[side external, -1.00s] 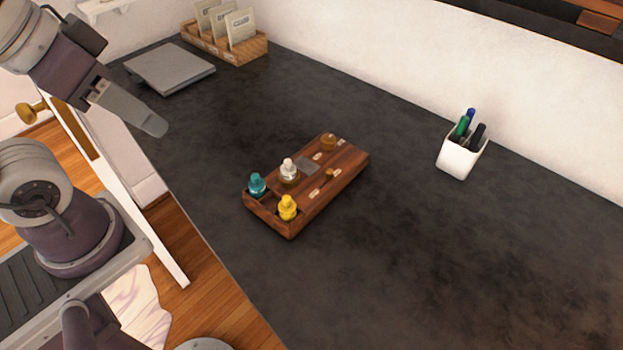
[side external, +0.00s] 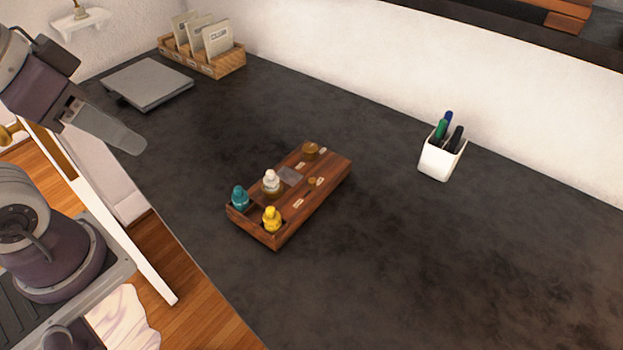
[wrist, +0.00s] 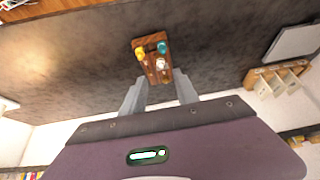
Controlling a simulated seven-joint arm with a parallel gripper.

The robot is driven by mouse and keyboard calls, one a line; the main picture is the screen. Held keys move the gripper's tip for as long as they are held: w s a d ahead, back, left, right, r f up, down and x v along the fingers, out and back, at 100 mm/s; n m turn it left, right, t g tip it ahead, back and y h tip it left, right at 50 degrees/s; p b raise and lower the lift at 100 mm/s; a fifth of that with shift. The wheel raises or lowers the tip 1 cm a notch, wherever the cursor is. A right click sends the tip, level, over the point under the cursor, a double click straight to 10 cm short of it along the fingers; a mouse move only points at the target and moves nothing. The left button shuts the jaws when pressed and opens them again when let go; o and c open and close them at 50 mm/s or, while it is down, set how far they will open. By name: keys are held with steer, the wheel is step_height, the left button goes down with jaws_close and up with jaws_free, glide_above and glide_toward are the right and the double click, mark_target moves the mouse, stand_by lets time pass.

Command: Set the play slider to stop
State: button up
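A brown wooden box (side external: 322,195) lies on the dark table in the side view, and it also shows small in the wrist view (wrist: 152,60). A small brown peg (side external: 312,181) sits on its top between pale labels; it looks like the play slider, but the label text is too small to read. The box also carries a teal bottle (side external: 239,197), a white-topped one (side external: 271,181), a yellow one (side external: 271,218) and a round brown knob (side external: 310,151). My gripper (wrist: 160,78) is open and empty, raised to the left of the box in the side view.
A white cup with pens (side external: 440,160) stands right of the box near the wall. A grey flat pad (side external: 148,83) and a wooden card rack (side external: 228,65) are at the back left. The table around the box is clear.

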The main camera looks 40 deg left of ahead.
steer(key=shift+o, duration=0.3)
steer(key=m+g, duration=0.6)
steer(key=m, duration=0.3)
glide_above(312, 180)
step_height(312, 180, down, 20)
steer(key=shift+f, duration=0.25)
step_height(312, 180, down, 7)
jaws_close()
